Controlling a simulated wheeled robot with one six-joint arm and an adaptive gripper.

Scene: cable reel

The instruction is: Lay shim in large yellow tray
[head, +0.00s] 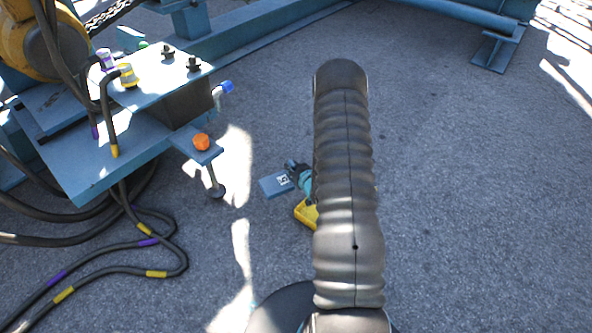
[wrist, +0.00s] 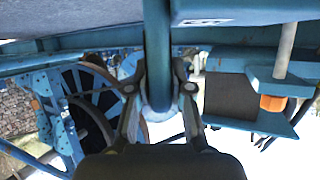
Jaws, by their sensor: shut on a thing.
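The shim (head: 270,186) looks like a flat blue-grey plate with a small white label, left of my arm in the head view. In the wrist view a labelled grey-blue surface (wrist: 250,12), apparently the same plate, fills the top. A blue upright bar (wrist: 157,50) runs from it between my fingers. My gripper (wrist: 158,92) is shut on this bar. In the head view my arm hides most of the gripper.
A blue machine bench (head: 110,150) with bolts, an orange knob (head: 201,142) and a blue knob stands at the left. Dark cables (head: 150,260) with coloured bands lie on the ground at lower left. The cable reel (wrist: 95,105) shows in the wrist view. Ground at right is clear.

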